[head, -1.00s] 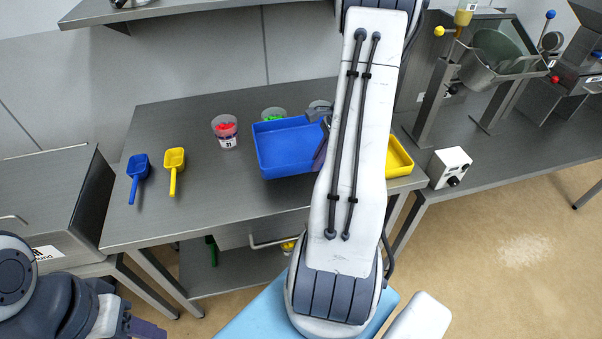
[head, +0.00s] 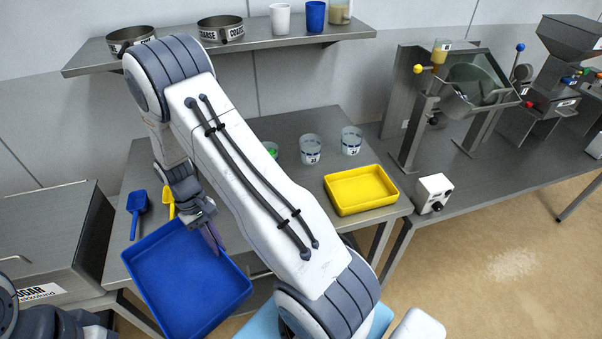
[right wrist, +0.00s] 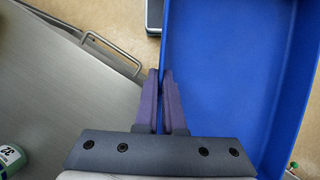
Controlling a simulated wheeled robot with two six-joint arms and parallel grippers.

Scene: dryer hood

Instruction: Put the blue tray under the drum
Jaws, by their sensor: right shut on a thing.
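The blue tray (head: 185,280) is held off the bench at its front left, out past the front edge, and looks empty. My right gripper (head: 213,238) is shut on the tray's rim. In the right wrist view its fingers (right wrist: 166,100) pinch the left wall of the tray (right wrist: 225,75). The drum (head: 474,88), a greenish round shape, sits in a steel frame on the right bench. The space under it is partly hidden by the frame. My left arm shows only at the bottom left corner; its gripper is out of the picture.
A yellow tray (head: 361,190) lies at the bench's right end, near clear cups (head: 310,150). A white control box (head: 433,193) stands in front of the drum frame. A blue scoop (head: 137,207) lies at left. A shelf (head: 270,38) holds sieves and cups above.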

